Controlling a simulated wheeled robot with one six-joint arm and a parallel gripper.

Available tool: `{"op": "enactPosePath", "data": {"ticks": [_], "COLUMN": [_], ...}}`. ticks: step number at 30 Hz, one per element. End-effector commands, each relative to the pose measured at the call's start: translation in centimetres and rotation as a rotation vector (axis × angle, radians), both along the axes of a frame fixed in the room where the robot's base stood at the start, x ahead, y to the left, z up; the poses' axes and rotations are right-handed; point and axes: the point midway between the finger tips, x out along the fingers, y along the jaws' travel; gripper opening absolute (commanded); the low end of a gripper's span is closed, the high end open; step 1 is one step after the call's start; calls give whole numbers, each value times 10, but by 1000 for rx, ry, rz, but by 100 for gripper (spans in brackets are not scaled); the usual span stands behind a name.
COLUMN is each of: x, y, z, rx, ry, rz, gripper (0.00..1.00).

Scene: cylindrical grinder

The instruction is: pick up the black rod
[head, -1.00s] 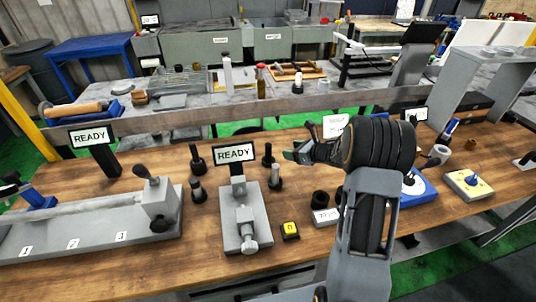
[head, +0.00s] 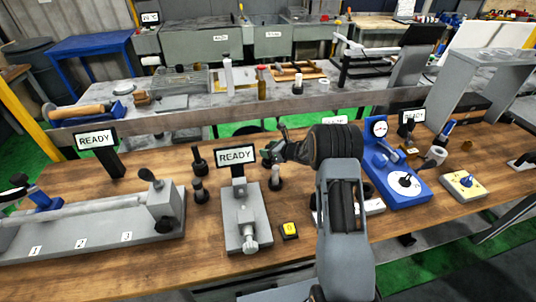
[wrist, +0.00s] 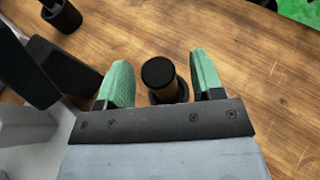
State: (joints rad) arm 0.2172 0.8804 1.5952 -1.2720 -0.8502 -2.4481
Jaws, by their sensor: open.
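A black rod (wrist: 158,73) stands upright in a dark round base in the wrist view, between my gripper's two green fingers, with visible gaps on both sides. My gripper (wrist: 161,62) is open and holds nothing. In the head view my gripper (head: 275,150) is over the back of the wooden bench, just right of the middle READY sign, and partly hides the rod there.
The middle READY sign (head: 236,157) and its grey fixture (head: 241,215) stand close left of my gripper. A yellow-topped button box (head: 289,231) is in front. A blue gauge stand (head: 401,185) is to the right. Bare wood lies around the rod.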

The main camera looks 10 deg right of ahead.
Motion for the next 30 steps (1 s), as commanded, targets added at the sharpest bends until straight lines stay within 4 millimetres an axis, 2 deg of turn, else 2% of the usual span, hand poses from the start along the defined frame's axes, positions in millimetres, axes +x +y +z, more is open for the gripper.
{"op": "enactPosePath", "data": {"ticks": [10,27,30], "x": [3,3,3], "y": [3,3,3], "z": [-2,-2,-2], "rx": [0,-1,-1], "ry": [0,1,1], "rz": [0,0,0], "gripper": [59,4,0]}}
